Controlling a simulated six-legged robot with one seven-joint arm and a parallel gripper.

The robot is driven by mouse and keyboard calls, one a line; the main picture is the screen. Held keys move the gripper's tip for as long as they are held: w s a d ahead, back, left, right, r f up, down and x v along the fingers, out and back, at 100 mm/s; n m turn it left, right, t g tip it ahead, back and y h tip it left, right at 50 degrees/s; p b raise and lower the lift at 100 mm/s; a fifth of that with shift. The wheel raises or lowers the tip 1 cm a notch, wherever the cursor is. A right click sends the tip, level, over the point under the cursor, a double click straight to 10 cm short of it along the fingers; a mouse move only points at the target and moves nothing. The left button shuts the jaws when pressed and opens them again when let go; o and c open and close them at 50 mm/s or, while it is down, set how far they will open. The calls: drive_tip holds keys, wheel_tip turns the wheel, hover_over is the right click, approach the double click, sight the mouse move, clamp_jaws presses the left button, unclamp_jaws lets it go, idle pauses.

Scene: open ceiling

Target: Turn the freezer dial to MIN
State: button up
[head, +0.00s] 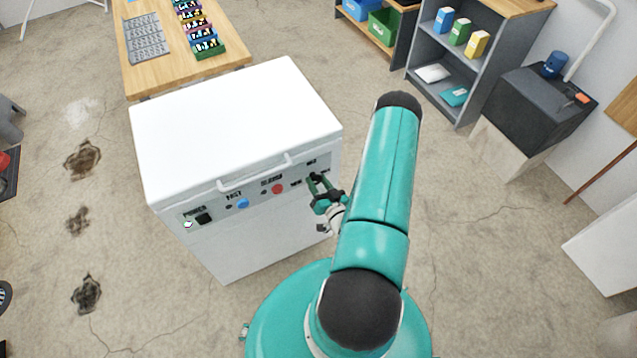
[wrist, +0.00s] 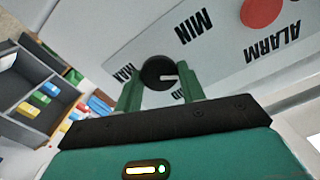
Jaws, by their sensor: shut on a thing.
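The freezer dial (wrist: 155,67) is a round black knob with a white pointer mark, on the white freezer's control panel. The pointer points right in the wrist view, not at the MIN label (wrist: 194,27), which is up and to the right of the knob. The MAX label (wrist: 125,72) is on its left. Another label below is partly hidden by a finger. My gripper (wrist: 160,84) is shut on the dial, one green finger on each side. In the head view my gripper (head: 317,186) is at the panel's right end and largely hides the dial.
The white chest freezer (head: 235,115) has a lid handle (head: 255,172), a red ALARM button (head: 278,189), a blue button (head: 243,203) and a black switch (head: 204,218). A wooden table (head: 185,60) stands behind it. Grey shelves (head: 455,65) stand at back right.

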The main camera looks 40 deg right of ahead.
drive_tip(key=n, duration=0.4)
drive_tip(key=shift+n, duration=2.1)
drive_tip(key=o, duration=1)
drive_tip(key=shift+c, duration=0.2)
drive_tip(key=v, duration=1.4)
